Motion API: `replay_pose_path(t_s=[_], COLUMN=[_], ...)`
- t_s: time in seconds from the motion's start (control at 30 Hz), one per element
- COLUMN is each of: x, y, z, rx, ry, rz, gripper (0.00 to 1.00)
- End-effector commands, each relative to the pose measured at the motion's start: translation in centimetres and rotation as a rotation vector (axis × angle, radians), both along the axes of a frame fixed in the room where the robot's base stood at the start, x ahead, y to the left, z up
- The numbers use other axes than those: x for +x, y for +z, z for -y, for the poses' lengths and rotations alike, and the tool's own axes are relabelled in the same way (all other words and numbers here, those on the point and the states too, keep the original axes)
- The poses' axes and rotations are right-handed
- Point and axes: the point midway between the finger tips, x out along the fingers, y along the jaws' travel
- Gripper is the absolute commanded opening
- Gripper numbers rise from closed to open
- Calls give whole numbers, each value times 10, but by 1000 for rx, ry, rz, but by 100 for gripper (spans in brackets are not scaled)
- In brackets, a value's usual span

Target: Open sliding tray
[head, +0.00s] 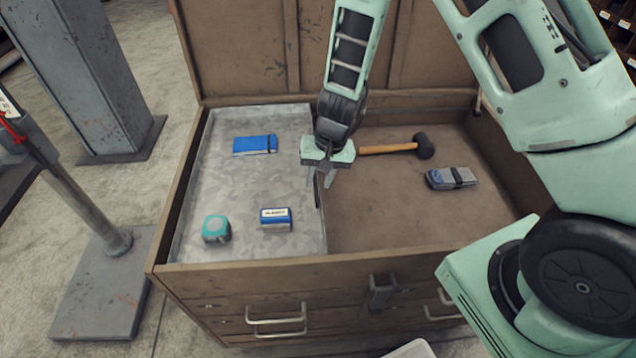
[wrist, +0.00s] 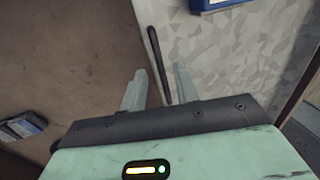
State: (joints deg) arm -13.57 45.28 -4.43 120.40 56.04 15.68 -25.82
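The sliding tray (head: 270,180) is a grey, mottled metal tray in the left part of an open brown chest. It also fills the right of the wrist view (wrist: 255,60). A dark, thin bar-like handle (wrist: 158,55) stands along the tray's inner edge. My gripper (head: 325,180) is at that edge, pointing down. In the wrist view my gripper (wrist: 160,72) is open, with one finger on each side of the bar as seen from above. I cannot tell whether either finger touches it. The head view mostly hides the handle behind my gripper.
On the tray lie a blue notebook (head: 255,144), a teal tape measure (head: 216,229) and a blue box (head: 276,219). The chest floor (head: 400,215) right of the tray holds a mallet (head: 423,146) and a grey-blue item (head: 451,178). The raised lid (head: 240,50) stands behind.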

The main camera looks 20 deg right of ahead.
Motion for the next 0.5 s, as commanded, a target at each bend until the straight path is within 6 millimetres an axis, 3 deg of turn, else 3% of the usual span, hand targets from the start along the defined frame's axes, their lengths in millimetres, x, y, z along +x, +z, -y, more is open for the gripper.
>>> replay_pose_path(t_s=[0.13, 0.47, 0.5], x=[0, 1, 1], y=[-13, -15, -15], z=[-2, -3, -3], rx=[1, 1, 1], ry=[-1, 0, 0], rz=[-2, 0, 0], gripper=[31, 31, 25])
